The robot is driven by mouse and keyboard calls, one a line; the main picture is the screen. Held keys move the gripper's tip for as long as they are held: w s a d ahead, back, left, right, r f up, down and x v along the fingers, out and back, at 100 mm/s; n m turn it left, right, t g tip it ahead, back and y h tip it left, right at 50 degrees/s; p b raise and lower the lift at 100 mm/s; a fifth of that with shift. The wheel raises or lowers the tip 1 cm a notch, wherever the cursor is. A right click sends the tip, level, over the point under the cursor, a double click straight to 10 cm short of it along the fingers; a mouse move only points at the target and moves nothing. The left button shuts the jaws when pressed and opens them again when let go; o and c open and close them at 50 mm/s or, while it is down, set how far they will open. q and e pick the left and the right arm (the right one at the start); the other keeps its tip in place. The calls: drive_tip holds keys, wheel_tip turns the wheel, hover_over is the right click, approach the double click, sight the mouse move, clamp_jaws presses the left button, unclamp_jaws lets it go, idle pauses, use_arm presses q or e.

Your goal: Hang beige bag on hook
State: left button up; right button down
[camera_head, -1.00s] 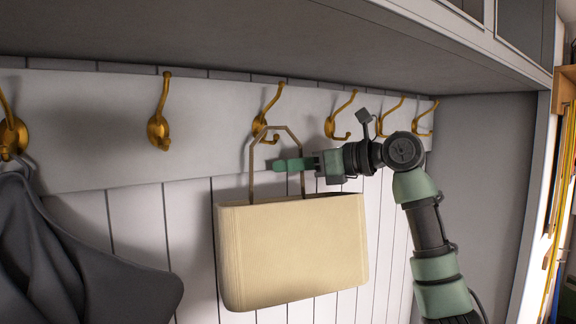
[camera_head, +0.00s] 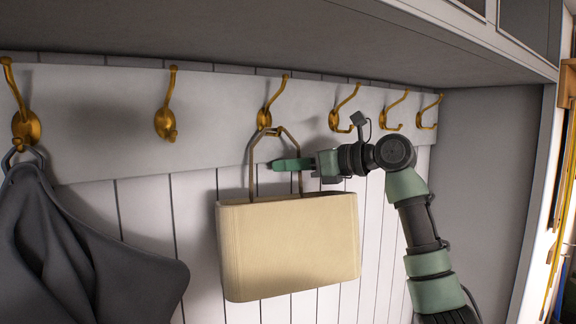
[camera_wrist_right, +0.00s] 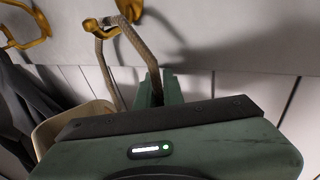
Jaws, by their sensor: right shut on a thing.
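The beige bag (camera_head: 290,245) hangs upright below the hook rail, its angular brown handle (camera_head: 252,165) standing up. My right gripper (camera_head: 292,164) reaches in from the right and is shut on the right side of the handle. The top of the handle is at the lower prong of the third brass hook from the left (camera_head: 265,116). In the right wrist view the handle (camera_wrist_right: 104,72) meets that hook (camera_wrist_right: 128,12) at the top; I cannot tell whether the prong carries it. The gripper fingers (camera_wrist_right: 160,88) show there too. My left gripper is out of view.
A dark grey garment (camera_head: 85,250) hangs from the leftmost hook (camera_head: 25,128). The second hook (camera_head: 166,122) and the hooks to the right (camera_head: 340,118) look empty. A grey shelf (camera_head: 250,35) overhangs the rail, and a side panel (camera_head: 485,180) stands at the right.

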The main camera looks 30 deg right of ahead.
drive_tip(key=shift+r, duration=0.1)
drive_tip(key=c, duration=1.6)
unclamp_jaws()
drive_tip(key=shift+c, duration=0.2)
drive_tip(key=shift+o, duration=0.9)
drive_tip(key=shift+s+a+r, duration=0.1)
drive_tip(key=shift+s, duration=0.1)
